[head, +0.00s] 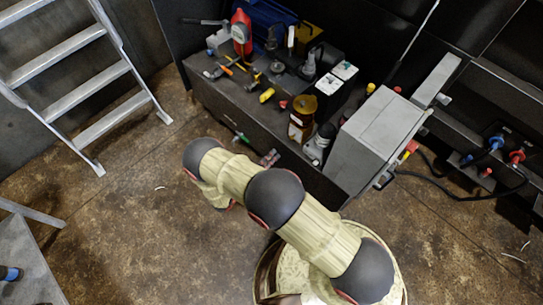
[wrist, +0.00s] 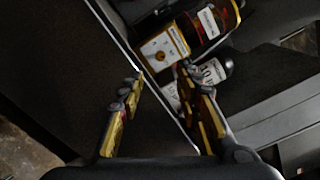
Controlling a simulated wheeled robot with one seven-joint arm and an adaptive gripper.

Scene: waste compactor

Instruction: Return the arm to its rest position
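My arm (head: 318,232) reaches from the lower right toward the bench in the head view, with its elbow at upper left. I cannot clearly make out the gripper in that view. In the wrist view my gripper (wrist: 163,84) is open, its two fingers apart with nothing held between them.
A metal ladder (head: 92,85) stands at upper left. Cables (head: 463,196) hang at right. Brown floor (head: 120,225) is clear left of my arm.

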